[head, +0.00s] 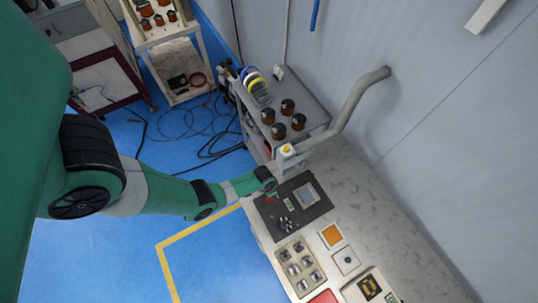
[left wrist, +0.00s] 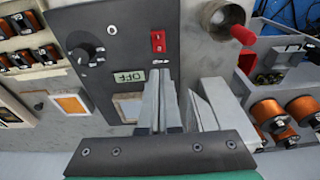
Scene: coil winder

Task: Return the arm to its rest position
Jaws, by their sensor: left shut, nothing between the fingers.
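My left arm reaches in from the left in the head view. Its gripper (head: 271,187) is over the upper left edge of the dark control panel (head: 316,212), close to the red switch (head: 270,198). In the left wrist view, the gripper (left wrist: 166,76) is shut and empty, with its fingertips just below the red switch (left wrist: 158,42) and beside a small display reading OFF (left wrist: 131,77). A black knob (left wrist: 88,53) is to the left. I cannot tell whether the fingertips touch the panel. My right gripper is not in view.
A grey cart (head: 315,109) with copper coils and colored spools stands beyond the bench (head: 400,240). A curved grey pipe (head: 352,104) rises near the panel. A tray of small parts (head: 299,264) lies near. Blue floor (head: 215,265) is open left of the bench.

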